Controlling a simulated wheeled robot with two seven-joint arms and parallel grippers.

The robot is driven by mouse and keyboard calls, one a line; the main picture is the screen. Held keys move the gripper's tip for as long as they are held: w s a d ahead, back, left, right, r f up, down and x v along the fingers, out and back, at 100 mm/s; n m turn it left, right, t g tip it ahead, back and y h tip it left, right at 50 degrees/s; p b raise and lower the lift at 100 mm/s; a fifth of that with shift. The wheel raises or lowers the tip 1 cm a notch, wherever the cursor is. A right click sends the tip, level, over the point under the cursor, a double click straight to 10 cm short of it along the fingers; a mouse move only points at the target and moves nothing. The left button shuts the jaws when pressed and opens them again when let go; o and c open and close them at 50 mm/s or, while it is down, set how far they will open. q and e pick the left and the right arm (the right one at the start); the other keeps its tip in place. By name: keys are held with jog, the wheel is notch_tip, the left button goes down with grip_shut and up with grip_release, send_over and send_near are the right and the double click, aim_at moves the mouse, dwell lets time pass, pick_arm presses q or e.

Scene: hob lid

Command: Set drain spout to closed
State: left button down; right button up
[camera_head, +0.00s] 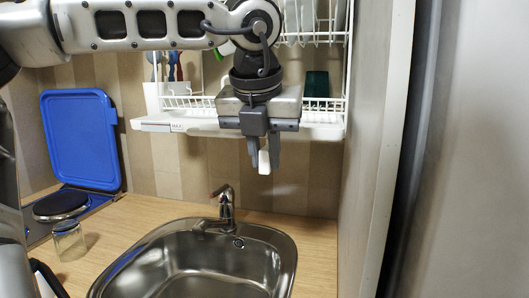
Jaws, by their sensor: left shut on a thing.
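The sink (200,262) is a steel basin set in the wooden counter. Its metal tap (224,203), with a short spout and a small red mark on its lever, stands upright at the sink's back edge. My left gripper (264,158) hangs pointing down above and to the right of the tap, apart from it. It is shut on a small white piece (264,161); I cannot tell what this is. My right gripper is not in view.
A white dish rack (190,122) hangs behind my left gripper. A blue lid (80,140) stands upright behind the hob (62,204) at left. A clear glass (69,240) stands on the counter. A pale panel (375,150) bounds the right side.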

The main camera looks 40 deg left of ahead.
pick_arm(q)
jog(key=shift+w+d+n+b, duration=0.1)
jog(key=shift+d+n+b, duration=0.05)
jog(key=shift+n+b, duration=0.2)
jog(key=w+n+g, duration=0.1)
jog(key=n, duration=0.1)
jog(key=w+d+n+y, duration=0.1)
jog(key=n, duration=0.2)
jog(key=w+d+n+g+y+p, duration=0.1)
jog(key=n, duration=0.2)
jog(key=shift+d+r+g, duration=0.1)
jog(key=shift+d+g, duration=0.05)
jog(key=shift+g, duration=0.15)
